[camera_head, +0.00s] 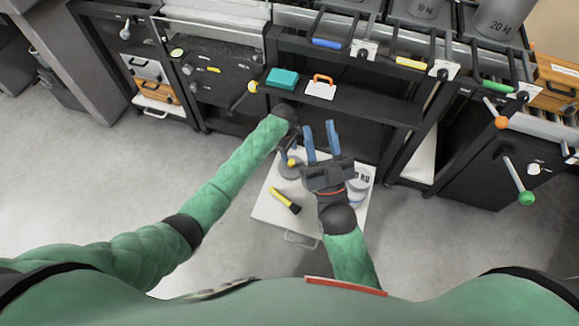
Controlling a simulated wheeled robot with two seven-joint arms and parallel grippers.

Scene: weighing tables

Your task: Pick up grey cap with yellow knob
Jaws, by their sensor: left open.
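The grey cap with yellow knob (288,172) sits on a small white table (265,208), towards its back left. My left gripper (289,153) points down right at its yellow knob, with its jaws open. The gripper partly hides the cap, and I cannot tell whether a finger touches it. My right gripper (319,127) has two blue fingers spread apart with nothing between them. It is to the right of the cap, above the white table.
A yellow and black tool (285,200) lies at the table's front left. A silver kg weight (359,182) stands at its right, partly behind my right gripper. A dark shelf (365,104) behind holds a teal block (282,78) and an orange-handled white item (321,89).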

